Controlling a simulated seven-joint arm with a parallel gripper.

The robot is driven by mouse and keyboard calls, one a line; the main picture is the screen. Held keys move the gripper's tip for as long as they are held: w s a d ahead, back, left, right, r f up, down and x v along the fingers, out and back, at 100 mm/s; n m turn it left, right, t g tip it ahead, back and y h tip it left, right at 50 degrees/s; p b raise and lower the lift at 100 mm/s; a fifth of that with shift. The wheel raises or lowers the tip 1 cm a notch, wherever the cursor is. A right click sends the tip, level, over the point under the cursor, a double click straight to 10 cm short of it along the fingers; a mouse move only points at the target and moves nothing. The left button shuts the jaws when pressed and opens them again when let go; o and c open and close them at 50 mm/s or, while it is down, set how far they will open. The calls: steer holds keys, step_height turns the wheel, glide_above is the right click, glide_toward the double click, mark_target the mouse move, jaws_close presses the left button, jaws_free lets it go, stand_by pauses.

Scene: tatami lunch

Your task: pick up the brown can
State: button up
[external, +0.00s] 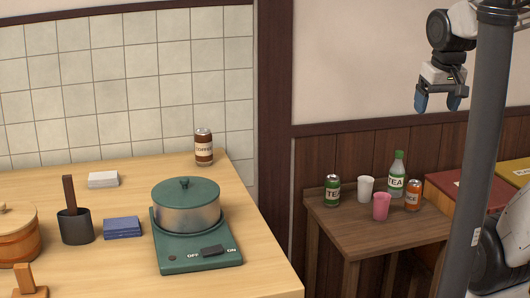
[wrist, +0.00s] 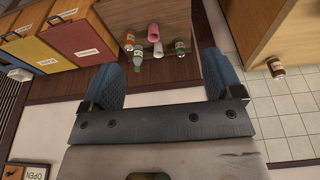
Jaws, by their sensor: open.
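The brown can (external: 203,147), with a white "COFFEE" label, stands upright at the back right corner of the light wooden counter (external: 270,268), close to the tiled wall. It also shows in the wrist view (wrist: 277,68), at the right near the counter's edge. My gripper (external: 439,101) is open and empty, with blue fingertips pointing down. It is high above the small dark table, far to the right of the can. The wrist view shows both blue fingers (wrist: 165,76) spread wide, with nothing between them.
A green pot (external: 186,206) sits on a portable stove (external: 196,262) in front of the can. A white stack (external: 103,179) lies left of it. The small table (external: 372,236) holds a green can, two cups, a tea bottle and an orange can. A dark post (external: 273,90) stands between.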

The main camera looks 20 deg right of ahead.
steer(key=w+a+f+m+g+y, duration=0.15)
steer(key=w+a+m+y, duration=0.25)
steer(key=w+a, duration=0.65)
steer(key=w+a+f+m+g+y, duration=0.1)
steer(key=w+a+m+g+y, duration=0.2)
steer(key=w+a, duration=0.8)
steer(key=m+t+y, duration=0.2)
steer(key=m+y, duration=0.4)
steer(key=m, duration=0.4)
glide_toward(203, 139)
steer(key=w+f, duration=0.1)
steer(key=w+a+f, duration=0.1)
steer(key=w, duration=0.1)
steer(key=shift+a+f+g, duration=0.15)
steer(key=shift+a+g, duration=0.1)
steer(key=shift+x, duration=1.3)
steer(key=shift+s, duration=0.1)
steer(key=shift+x, duration=2.6)
